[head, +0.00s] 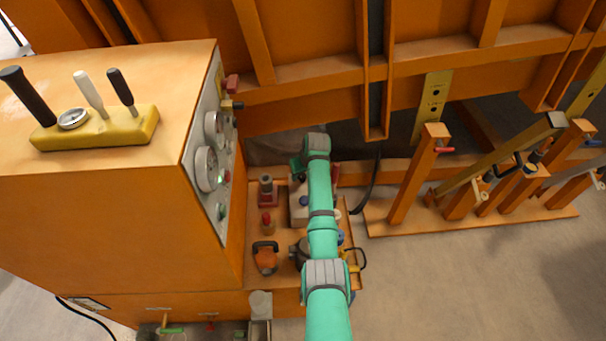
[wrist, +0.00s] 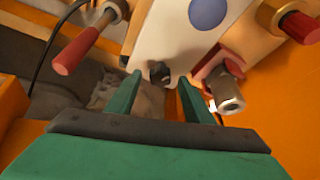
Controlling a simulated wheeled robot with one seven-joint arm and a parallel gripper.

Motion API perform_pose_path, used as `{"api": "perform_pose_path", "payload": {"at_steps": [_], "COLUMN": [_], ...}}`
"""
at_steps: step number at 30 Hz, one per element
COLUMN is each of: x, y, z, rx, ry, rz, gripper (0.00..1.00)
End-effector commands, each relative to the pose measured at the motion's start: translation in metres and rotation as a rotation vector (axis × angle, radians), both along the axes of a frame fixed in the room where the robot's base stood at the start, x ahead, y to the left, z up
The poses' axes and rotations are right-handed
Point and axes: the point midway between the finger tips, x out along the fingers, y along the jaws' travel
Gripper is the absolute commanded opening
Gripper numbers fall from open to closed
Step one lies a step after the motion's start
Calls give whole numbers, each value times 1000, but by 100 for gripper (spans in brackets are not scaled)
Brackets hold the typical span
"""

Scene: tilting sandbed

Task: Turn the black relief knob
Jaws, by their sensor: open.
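A small dark knob (wrist: 159,72), which looks like the black relief knob, sits at the near edge of a white block (wrist: 180,40) in the wrist view. My gripper (wrist: 158,86) is open, with its two green fingers on either side of the knob's direction. The knob appears between the fingertips and slightly beyond them; I cannot tell whether either finger touches it. In the head view my gripper (head: 298,163) is over the orange bench beside the cabinet. There the white block (head: 297,214) is partly covered by my arm, and I cannot make out the knob.
In the wrist view a red-handled lever (wrist: 77,48) is at left. A silver fitting on a red base (wrist: 226,93) is close to the right finger. A red cap (wrist: 300,26) is at upper right. In the head view an orange cabinet (head: 110,215) with gauges stands left of my arm.

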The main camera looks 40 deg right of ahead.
Motion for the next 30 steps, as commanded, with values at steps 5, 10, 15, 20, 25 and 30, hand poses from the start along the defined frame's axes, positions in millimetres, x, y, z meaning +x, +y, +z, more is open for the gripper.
{"api": "perform_pose_path", "payload": {"at_steps": [5, 10, 15, 20, 25, 30], "x": [2, 2, 2, 2, 2, 2], "y": [-1, -1, -1, -1, 0, 0], "z": [-4, -4, -4, -4, -4, -4], "rx": [-1, -1, 0, -1, 0, -1], "ry": [-1, -1, -1, -1, 0, -1], "rz": [0, 0, 0, -1, -23, -97], "gripper": [47, 47, 14, 7, 7, 7]}}
